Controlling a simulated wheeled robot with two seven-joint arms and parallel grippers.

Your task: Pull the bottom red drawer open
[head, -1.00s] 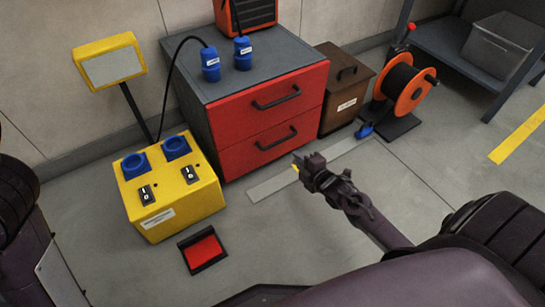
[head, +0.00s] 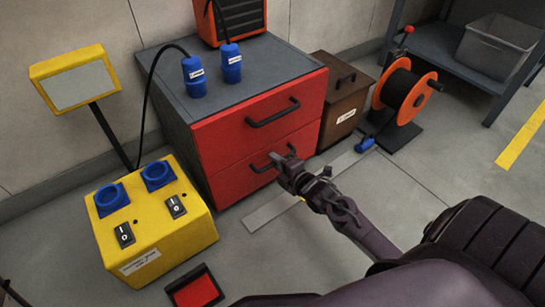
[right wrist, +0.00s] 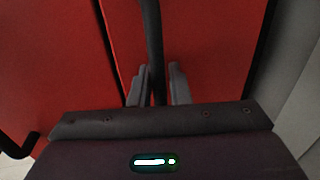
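The bottom red drawer (head: 232,190) is in the lower front of a grey cabinet, flush with the drawer above. Its black bar handle (head: 262,167) is partly hidden behind my right gripper (head: 284,158). In the right wrist view the drawer front (right wrist: 215,45) fills the middle. The handle (right wrist: 151,40) runs between the two grey fingers of my right gripper (right wrist: 158,88), one on each side. The fingers look apart, with a narrow gap showing beside the bar. My left gripper is out of view.
The top red drawer (head: 225,135) is closed. A yellow socket box (head: 160,238) stands left of the cabinet, with a red pedal (head: 195,291) before it. A brown bin (head: 345,95) and a cable reel (head: 420,100) stand to the right. Floor before the drawers is mostly clear.

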